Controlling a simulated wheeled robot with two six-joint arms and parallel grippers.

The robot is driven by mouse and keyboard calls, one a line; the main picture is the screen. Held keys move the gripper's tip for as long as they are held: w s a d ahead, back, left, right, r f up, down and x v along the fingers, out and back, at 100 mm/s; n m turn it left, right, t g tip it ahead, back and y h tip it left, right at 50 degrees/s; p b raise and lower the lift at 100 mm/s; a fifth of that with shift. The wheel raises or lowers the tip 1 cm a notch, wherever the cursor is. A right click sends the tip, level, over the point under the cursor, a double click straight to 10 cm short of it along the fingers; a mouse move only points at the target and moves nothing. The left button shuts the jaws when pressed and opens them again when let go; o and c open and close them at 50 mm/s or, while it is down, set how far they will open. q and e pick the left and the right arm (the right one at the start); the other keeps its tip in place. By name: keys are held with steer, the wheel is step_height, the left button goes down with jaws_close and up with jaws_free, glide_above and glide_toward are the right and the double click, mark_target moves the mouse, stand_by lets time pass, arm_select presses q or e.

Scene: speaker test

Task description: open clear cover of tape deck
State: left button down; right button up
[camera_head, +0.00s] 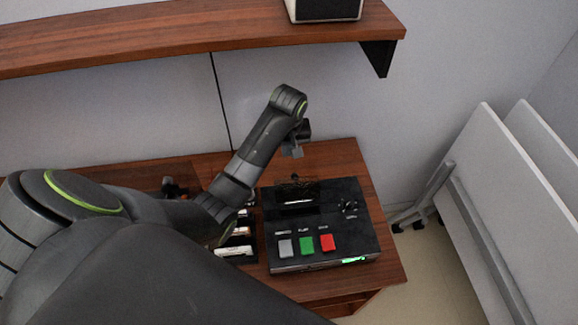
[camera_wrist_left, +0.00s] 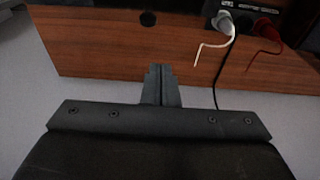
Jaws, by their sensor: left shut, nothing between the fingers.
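The black tape deck (camera_head: 352,232) sits on the wooden table, with grey, green and red buttons along its front. Its cover area (camera_head: 297,193) is dark with a bright glint near the deck's back. I cannot tell from this whether the clear cover is lifted. My left gripper (camera_head: 294,152) is behind and above the deck's back edge, apart from the cover. In the left wrist view its fingers (camera_wrist_left: 160,72) are shut and empty, pointing toward the table. The deck's back (camera_wrist_left: 258,8) shows at the top right there. My right gripper is not in view.
Cassette-like items (camera_head: 235,251) lie left of the deck, partly hidden by my arm. White and red plugs (camera_wrist_left: 222,22) with cables stick out of the deck's back. A wooden shelf (camera_head: 200,32) runs above. White panels (camera_head: 510,200) stand at the right.

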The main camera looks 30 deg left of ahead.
mark_target(296, 185)
arm_select(q)
steer(key=f+p, duration=0.1)
steer(key=s+d+f+p, duration=0.1)
steer(key=f, duration=0.1)
steer(key=s+f+p, duration=0.1)
steer(key=f, duration=0.1)
steer(key=shift+s+d+f+p, duration=0.1)
steer(key=shift+d+f+p, duration=0.1)
steer(key=shift+d+p, duration=0.2)
steer(key=shift+f, duration=0.1)
